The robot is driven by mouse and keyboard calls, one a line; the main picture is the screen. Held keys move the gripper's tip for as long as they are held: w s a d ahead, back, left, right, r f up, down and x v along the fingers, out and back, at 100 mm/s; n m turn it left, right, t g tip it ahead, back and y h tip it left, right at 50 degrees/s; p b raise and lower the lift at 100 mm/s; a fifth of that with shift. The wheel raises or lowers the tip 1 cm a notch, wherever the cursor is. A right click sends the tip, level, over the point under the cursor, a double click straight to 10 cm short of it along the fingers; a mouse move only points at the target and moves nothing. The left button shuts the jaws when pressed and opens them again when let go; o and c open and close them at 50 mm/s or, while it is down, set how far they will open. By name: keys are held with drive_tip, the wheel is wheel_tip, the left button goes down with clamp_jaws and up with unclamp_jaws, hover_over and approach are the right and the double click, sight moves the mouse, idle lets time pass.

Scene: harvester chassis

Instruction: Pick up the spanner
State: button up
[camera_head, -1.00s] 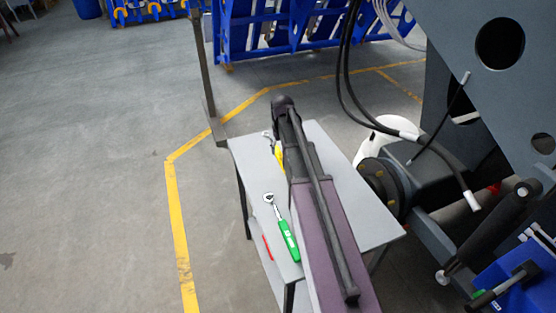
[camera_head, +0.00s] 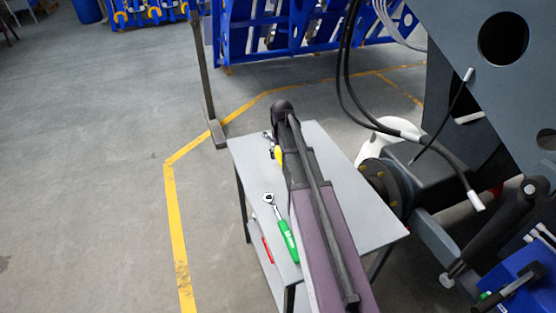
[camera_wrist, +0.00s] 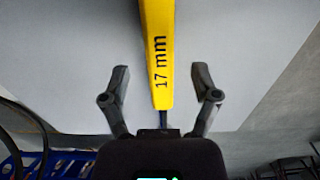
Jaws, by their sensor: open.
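The spanner has a yellow handle marked "17 mm" in the wrist view (camera_wrist: 158,60). It lies on a grey table, between and ahead of my gripper's two fingers (camera_wrist: 160,90), which are open and apart from it. In the head view only a small yellow part and the metal end of the spanner (camera_head: 277,153) show; my arm hides the rest. A green-handled ratchet (camera_head: 286,232) lies on the same table (camera_head: 350,190), to the left of my arm. My gripper is hidden behind my arm in the head view.
A red tool (camera_head: 267,250) lies on the lower shelf. The dark chassis with hanging black hoses (camera_head: 440,150) stands close on the right. A dark upright post (camera_head: 205,85) stands beyond the table's far left corner. The floor on the left is clear.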

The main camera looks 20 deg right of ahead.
drive_tip(key=shift+f+b, duration=0.95)
drive_tip(key=shift+f, duration=0.3)
clamp_jaws()
